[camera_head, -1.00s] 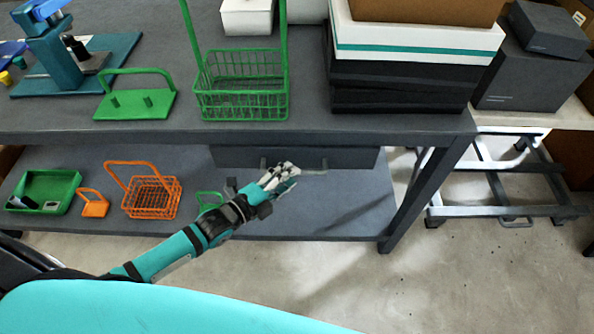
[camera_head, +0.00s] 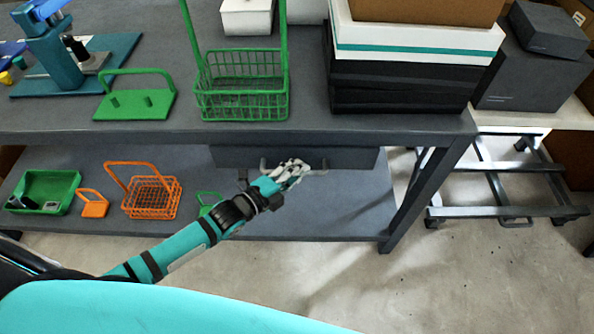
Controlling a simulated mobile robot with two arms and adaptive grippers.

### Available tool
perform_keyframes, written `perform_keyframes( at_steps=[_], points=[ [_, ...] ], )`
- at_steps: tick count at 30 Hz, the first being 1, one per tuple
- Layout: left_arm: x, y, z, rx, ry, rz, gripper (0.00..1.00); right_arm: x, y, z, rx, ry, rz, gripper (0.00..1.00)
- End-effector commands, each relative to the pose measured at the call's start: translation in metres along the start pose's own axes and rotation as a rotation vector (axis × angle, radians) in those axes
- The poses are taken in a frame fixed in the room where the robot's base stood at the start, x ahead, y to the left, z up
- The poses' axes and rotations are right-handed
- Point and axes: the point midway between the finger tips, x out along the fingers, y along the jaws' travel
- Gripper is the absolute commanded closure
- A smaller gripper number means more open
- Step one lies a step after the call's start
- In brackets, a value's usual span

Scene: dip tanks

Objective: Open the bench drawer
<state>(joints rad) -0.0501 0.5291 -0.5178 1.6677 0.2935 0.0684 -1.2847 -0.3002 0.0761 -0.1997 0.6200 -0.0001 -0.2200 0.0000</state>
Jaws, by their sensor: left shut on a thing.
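The bench drawer (camera_head: 350,158) is a dark grey front hung under the right half of the bench top. It looks closed. Its light bar handle (camera_head: 322,172) runs along the front, with the right end showing and the middle hidden by my fingers. My left gripper (camera_head: 298,169) is at the handle, its pale fingers shut on the bar. My left arm reaches in from the lower left over the lower shelf. My right gripper is not in view.
The bench top (camera_head: 270,126) holds a green wire basket (camera_head: 242,105), a green rack (camera_head: 135,104) and stacked boxes (camera_head: 415,40). The lower shelf (camera_head: 345,212) carries an orange basket (camera_head: 152,197) and a green tray (camera_head: 45,190). A bench leg (camera_head: 425,195) stands right of the drawer; the floor in front is clear.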

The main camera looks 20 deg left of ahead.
Motion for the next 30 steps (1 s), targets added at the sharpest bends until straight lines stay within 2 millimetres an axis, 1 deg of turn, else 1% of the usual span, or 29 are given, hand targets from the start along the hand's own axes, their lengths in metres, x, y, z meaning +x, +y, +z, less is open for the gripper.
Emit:
perform_keyframes(
  at_steps=[11, 17, 23, 30],
  points=[
    [-0.002, 0.003, -0.001, 0.002, -0.001, 0.008, 1.00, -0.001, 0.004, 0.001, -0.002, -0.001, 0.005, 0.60],
    [-0.014, 0.006, -0.013, 0.000, -0.002, 0.012, 1.00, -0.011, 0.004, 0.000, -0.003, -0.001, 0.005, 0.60],
    [-0.043, 0.013, -0.042, -0.002, -0.002, 0.018, 1.00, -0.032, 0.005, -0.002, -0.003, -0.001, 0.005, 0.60],
    [-0.089, 0.027, -0.087, -0.003, -0.002, 0.019, 1.00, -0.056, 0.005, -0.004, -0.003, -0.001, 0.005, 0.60]
  ],
)
